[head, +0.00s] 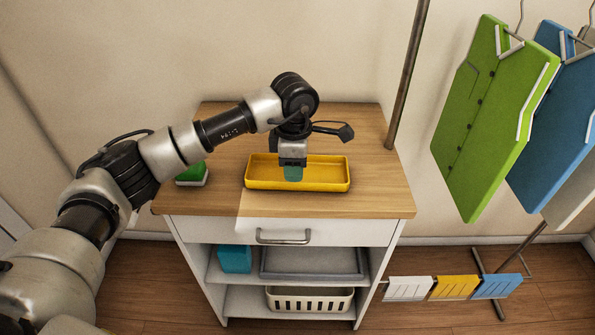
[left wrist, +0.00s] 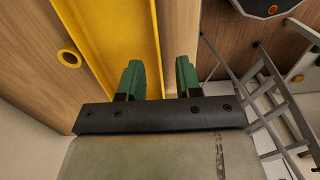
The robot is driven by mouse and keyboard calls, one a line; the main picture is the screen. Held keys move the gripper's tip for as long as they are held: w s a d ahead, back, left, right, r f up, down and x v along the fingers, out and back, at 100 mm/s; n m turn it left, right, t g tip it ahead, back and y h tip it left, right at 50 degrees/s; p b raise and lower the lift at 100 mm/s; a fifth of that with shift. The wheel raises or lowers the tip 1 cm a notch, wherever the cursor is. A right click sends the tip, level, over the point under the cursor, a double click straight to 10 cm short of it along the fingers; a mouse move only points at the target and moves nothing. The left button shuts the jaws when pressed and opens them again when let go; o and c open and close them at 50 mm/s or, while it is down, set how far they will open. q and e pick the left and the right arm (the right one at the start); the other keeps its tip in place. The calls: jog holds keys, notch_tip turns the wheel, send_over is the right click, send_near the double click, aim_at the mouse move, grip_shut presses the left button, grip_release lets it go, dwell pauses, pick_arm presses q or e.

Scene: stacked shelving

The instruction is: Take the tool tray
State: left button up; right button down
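A long yellow tray (head: 320,186) lies on the wooden top of a white cabinet, and it looks empty. My left gripper (head: 293,175) points down over the tray's near side, left of its middle. In the left wrist view, its two green fingers (left wrist: 159,80) are apart, with a yellow side wall of the tray (left wrist: 152,45) running toward the gap between them. I cannot tell whether the fingers touch the tray. My right gripper is not in view.
A green-and-white item (head: 191,176) stands left of the tray. The cabinet (head: 335,232) has a drawer and open shelves with a blue box (head: 234,259), a grey tray (head: 312,276) and a white basket (head: 310,299). Shirt-shaped panels (head: 495,115) hang at right. The cabinet top's right side is clear.

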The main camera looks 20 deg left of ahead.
pick_arm(q)
jog(key=f, duration=0.2)
jog(key=f+p, duration=0.1)
jog(key=f, duration=0.2)
jog(key=shift+w+d+f, duration=0.15)
jog(key=shift+w+d, duration=0.05)
grip_shut()
